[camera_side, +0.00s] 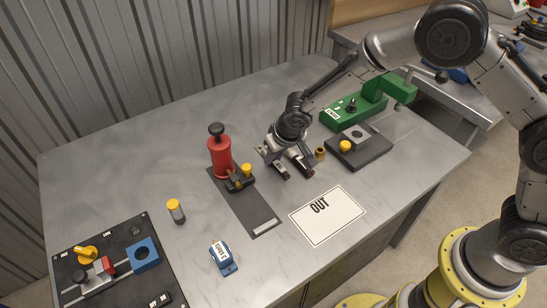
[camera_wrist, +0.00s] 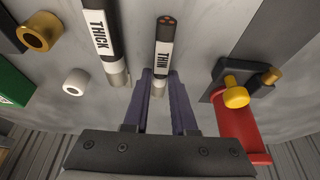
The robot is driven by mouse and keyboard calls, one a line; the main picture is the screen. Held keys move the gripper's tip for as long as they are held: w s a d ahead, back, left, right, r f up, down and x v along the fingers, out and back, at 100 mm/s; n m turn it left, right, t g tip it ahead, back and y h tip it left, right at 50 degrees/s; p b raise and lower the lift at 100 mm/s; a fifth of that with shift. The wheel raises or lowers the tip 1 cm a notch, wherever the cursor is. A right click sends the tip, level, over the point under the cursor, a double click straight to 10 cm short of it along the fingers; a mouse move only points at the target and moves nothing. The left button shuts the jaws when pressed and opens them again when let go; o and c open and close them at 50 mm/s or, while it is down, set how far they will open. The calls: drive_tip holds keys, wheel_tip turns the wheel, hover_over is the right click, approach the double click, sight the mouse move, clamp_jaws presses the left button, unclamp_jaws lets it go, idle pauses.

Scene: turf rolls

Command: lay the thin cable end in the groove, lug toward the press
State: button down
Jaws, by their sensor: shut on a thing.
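The thin cable end (camera_wrist: 163,42) is a short black piece with a white THIN label and copper-coloured core dots at its far end. Its pale metal lug lies between my fingers. My gripper (camera_wrist: 160,78) is shut on it; in the side view my gripper (camera_side: 284,166) is low over the table, right of the red press (camera_side: 220,155). Whether the cable still touches the table is unclear. A dark base plate (camera_side: 240,205) runs forward from the press, with a yellow-knobbed clamp (camera_side: 242,178) and a pale strip (camera_side: 264,226). I cannot clearly make out the groove.
The thick cable end (camera_wrist: 100,38) lies close beside the thin one. A brass ring (camera_side: 320,153), a dark block with yellow knob (camera_side: 358,148) and a green tool (camera_side: 355,110) stand to the right. The OUT card (camera_side: 328,215) lies in front. A blue block (camera_side: 222,258) is front left.

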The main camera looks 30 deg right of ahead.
wheel_tip(320, 180, up, 3)
drive_tip(key=shift+w, duration=0.1)
drive_tip(key=s+d+r, duration=0.5)
drive_tip(key=s+r, duration=0.5)
drive_tip(key=s, duration=0.3)
drive_tip(key=w+d+r+m+h, duration=0.1)
drive_tip(key=w+d+m, duration=0.2)
drive_tip(key=w+d, duration=0.6)
drive_tip(key=d, duration=0.3)
drive_tip(key=shift+w+r, duration=0.2)
drive_tip(key=shift+m, duration=0.3)
